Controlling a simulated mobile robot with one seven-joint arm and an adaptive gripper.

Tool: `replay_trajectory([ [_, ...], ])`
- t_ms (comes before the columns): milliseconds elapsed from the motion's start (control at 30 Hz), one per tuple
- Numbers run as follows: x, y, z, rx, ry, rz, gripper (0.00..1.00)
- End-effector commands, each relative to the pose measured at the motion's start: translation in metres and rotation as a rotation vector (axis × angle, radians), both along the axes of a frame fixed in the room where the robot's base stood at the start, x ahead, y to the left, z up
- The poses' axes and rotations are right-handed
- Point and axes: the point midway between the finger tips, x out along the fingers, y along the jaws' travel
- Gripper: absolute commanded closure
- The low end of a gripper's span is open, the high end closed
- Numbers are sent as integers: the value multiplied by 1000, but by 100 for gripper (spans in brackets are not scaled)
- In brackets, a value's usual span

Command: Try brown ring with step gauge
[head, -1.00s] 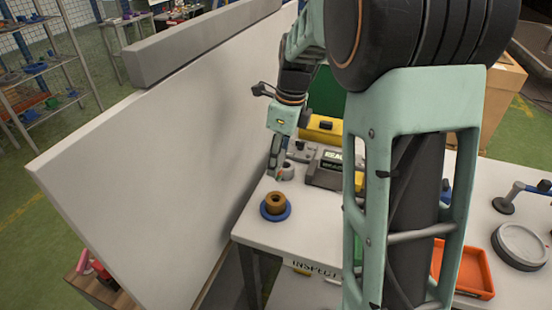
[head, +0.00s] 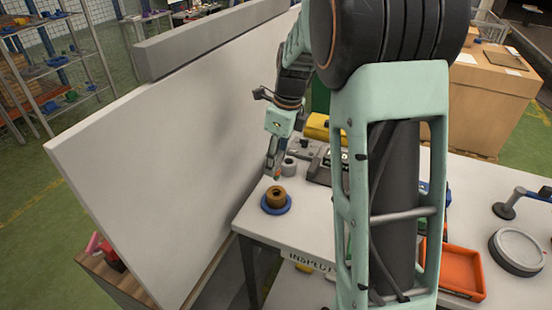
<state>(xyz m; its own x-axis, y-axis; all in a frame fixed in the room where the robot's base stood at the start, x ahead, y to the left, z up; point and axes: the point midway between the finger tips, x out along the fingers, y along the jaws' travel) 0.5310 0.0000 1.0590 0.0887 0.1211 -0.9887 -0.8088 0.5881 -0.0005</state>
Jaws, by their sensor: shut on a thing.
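The brown ring (head: 276,194) sits on a round blue base (head: 289,207) near the left front corner of the white table, its opening facing up. My gripper (head: 274,174) points down just behind the ring and apart from it. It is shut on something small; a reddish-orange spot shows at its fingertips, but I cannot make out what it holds. A grey cylinder (head: 289,167) stands just right of the fingers. I cannot tell which thing is the step gauge.
A tall pale panel (head: 150,180) runs along the table's left side, close to my gripper. A dark device (head: 322,172) and a yellow case (head: 317,127) stand behind. An orange tray (head: 462,272) and a round grey plate (head: 516,250) lie right. My arm hides the table's middle.

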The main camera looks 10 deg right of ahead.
Motion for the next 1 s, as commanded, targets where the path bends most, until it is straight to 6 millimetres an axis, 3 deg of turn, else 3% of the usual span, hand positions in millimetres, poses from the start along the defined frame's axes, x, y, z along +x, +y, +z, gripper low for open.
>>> replay_trajectory([
  [600, 0, 0, -35, 0, 1, 1, 86],
  [1000, 0, 0, -38, 0, 0, 1, 86],
])
